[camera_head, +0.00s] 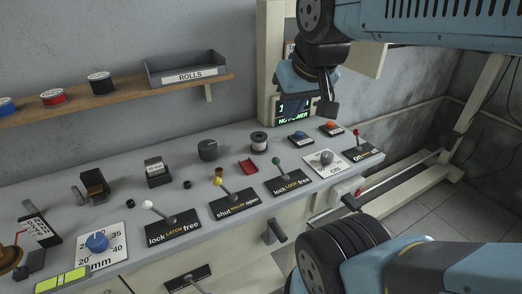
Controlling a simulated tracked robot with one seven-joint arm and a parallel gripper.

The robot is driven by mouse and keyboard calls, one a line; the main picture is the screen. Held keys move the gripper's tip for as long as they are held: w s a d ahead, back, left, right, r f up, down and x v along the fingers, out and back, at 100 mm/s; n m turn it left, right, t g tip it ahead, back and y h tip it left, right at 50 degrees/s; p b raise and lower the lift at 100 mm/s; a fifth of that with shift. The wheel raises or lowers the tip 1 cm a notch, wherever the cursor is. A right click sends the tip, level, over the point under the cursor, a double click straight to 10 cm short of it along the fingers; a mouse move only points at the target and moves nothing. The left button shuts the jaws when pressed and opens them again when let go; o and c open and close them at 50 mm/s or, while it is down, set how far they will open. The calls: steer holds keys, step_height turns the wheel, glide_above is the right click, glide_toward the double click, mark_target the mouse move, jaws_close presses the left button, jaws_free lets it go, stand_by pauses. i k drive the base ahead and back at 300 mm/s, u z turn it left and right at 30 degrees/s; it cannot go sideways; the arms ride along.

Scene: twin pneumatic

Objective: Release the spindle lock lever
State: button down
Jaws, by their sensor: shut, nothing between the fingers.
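A lever with a green ball (276,160) stands on a black plate (291,183) reading "lock LOCK free", on the grey bench. Its stick leans left, toward the "lock" side. A second lever with a white ball (147,205) stands on a plate reading "lock LATCH free" and also leans left. I cannot read the word spindle on any plate. My gripper (327,105) hangs above the back right of the bench, in front of the screen, apart from the levers. Its fingers are shut and empty.
A yellow-ball lever (218,181), a red-ball lever (356,132) and a grey-ball control (326,157) flank the green one. The screen (294,109) reads "NO POWER". Spools (100,83) and a ROLLS tray (187,71) sit on the shelf. A dark handle (276,232) juts from the bench front.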

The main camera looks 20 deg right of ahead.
mark_target(276, 161)
steer(key=z, duration=0.05)
steer(key=k, duration=1.35)
steer(key=z, duration=0.35)
steer(key=i, duration=1)
steer(key=u, duration=0.1)
